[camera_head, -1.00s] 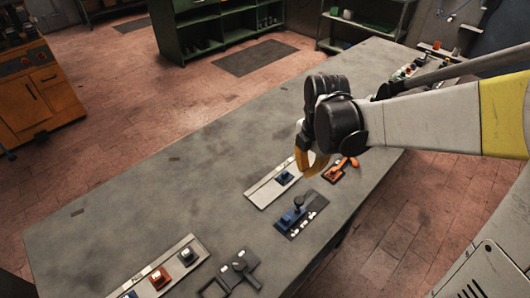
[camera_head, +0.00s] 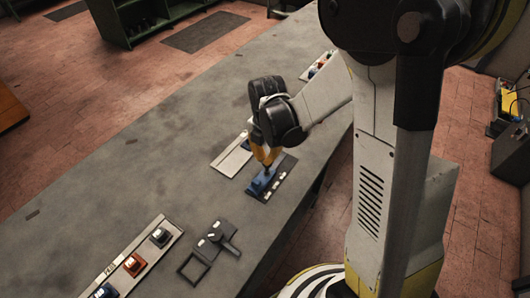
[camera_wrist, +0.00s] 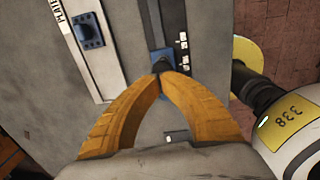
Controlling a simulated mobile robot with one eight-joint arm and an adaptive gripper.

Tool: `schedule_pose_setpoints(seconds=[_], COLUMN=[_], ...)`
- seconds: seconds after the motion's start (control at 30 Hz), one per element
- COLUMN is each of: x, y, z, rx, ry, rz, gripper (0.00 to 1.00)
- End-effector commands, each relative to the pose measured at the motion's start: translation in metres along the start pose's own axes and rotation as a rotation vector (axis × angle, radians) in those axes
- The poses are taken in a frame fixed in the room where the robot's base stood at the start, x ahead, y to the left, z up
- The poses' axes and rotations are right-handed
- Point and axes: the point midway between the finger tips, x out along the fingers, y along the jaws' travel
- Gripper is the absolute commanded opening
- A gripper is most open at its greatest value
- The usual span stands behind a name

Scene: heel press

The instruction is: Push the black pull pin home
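My gripper (camera_head: 265,164) is directly above a blue block on a dark plate (camera_head: 267,195) near the table's right edge. In the wrist view its two yellow fingers (camera_wrist: 161,75) arch inward and their tips meet, or nearly meet, at the blue block (camera_wrist: 163,58). The gripper looks shut. The black pull pin that stood on this block is now hidden behind the fingertips. I cannot tell whether the tips touch the pin or have it between them, nor how far it stands out.
A pale plate (camera_head: 226,163) with another blue part (camera_wrist: 90,30) lies just left. A black lever (camera_head: 222,235) and a square black frame (camera_head: 193,267) lie nearer. A pale strip with coloured switches (camera_head: 134,264) is at the near left.

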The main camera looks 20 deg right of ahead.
Motion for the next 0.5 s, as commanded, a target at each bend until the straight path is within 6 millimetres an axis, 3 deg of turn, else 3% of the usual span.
schedule_pose_setpoints(seconds=[0.5], x=[0.0093], y=[-0.0002], z=[-0.0001], rx=[0.000], ry=[0.000], rz=[0.000], gripper=[0.00])
